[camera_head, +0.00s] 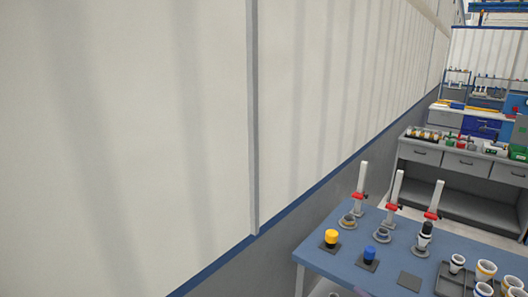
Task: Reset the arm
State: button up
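My arm and gripper are not in view in the head camera view. A blue-topped table (345,263) stands at the lower right. Three upright white posts with red clamps stand along its far side: a left post (361,178), a middle post (396,188) and a right post (434,199). A pipe piece (425,236) stands at the foot of the right post. Grey ring-like pieces sit at the feet of the left and middle posts. A yellow-capped piece (331,237) and a blue-capped piece (369,253) stand on dark square plates.
A bare dark plate (410,281) lies right of the blue-capped piece. A dark tray (444,281) holds several white pipe pieces (485,271). A pale wall (150,130) fills the left side. A grey drawer bench (455,165) with small items stands behind the table.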

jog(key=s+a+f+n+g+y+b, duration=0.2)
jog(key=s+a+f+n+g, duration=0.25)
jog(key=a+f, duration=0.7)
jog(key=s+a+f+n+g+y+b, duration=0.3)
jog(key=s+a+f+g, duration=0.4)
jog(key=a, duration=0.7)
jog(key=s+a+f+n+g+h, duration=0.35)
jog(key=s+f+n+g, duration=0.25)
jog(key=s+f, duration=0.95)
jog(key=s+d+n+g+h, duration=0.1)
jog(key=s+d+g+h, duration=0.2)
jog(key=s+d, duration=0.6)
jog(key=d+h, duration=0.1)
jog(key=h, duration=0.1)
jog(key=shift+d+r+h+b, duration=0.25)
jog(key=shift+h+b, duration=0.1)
